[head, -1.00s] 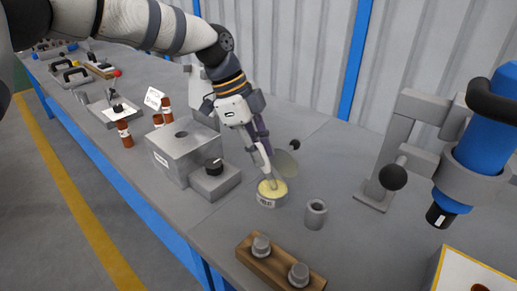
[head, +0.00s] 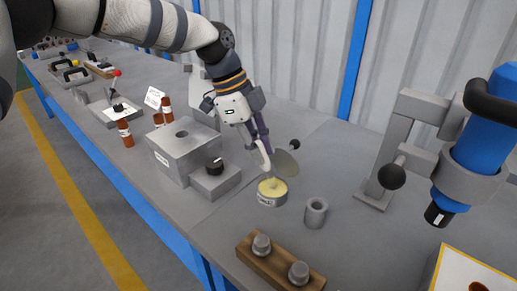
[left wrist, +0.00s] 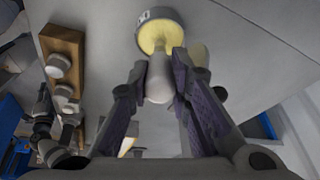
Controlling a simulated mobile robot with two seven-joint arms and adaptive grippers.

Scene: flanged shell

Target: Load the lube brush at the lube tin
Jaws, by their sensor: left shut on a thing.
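The lube tin (head: 271,197) is a short round can with a pale yellow fill, standing open on the bench. It also shows at the top of the left wrist view (left wrist: 143,20). My left gripper (head: 265,160) points down just above the tin. It is shut on the lube brush, whose pale, rounded handle (left wrist: 159,80) shows between the fingers in the left wrist view. The brush's lower end reaches toward the yellow fill; whether it touches is unclear. The fingers hide much of the brush in the head view. My right gripper is not in view.
A grey disc (head: 287,164) stands close behind the tin. A grey hollow cylinder (head: 315,213) is at its right, a wooden block with metal studs (head: 280,264) in front. A grey block with a black knob (head: 214,180) is at left, a blue machine (head: 487,140) at far right.

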